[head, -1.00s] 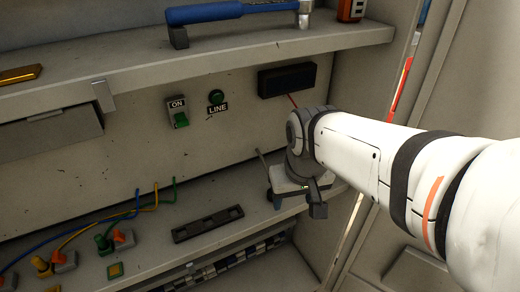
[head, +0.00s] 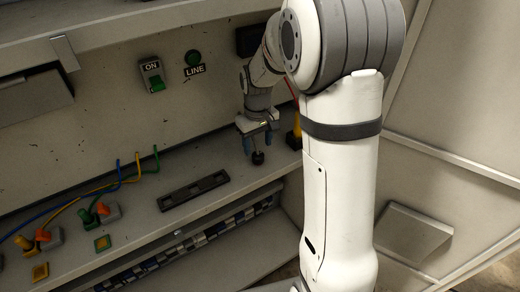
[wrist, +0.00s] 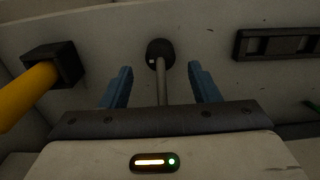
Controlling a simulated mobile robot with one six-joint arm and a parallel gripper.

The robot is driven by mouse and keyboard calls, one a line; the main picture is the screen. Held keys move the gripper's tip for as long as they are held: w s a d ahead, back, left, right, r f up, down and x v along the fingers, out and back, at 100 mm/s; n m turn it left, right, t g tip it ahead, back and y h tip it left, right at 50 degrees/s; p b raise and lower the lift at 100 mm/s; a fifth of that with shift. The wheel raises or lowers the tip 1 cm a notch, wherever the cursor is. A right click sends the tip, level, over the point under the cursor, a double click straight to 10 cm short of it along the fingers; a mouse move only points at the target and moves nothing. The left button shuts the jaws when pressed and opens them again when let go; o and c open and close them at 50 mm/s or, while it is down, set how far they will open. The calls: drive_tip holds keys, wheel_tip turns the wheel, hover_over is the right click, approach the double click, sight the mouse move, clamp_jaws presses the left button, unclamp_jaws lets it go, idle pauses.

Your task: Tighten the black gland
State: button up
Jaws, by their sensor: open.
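The black gland (wrist: 160,50) is a small dark round piece on the pale shelf, with a grey rod or cable running from it toward my gripper. In the head view the gland (head: 257,157) shows just below my gripper (head: 260,143). In the wrist view my gripper (wrist: 159,70) is open, its two blue fingers on either side of the grey rod. The gland lies roughly centred, slightly beyond the fingertips. I see no finger touching it. The rod's near end is hidden behind the gripper body.
A yellow bar with a black block (wrist: 52,64) stands close to the left in the wrist view. A black slotted strip (head: 193,190) lies on the shelf, left of the gripper in the head view. Plugs with coloured cables (head: 88,214) are farther left. The wall has a green switch (head: 156,84).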

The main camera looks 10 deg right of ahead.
sight(258, 154)
drive_tip(key=shift+f, duration=1.95)
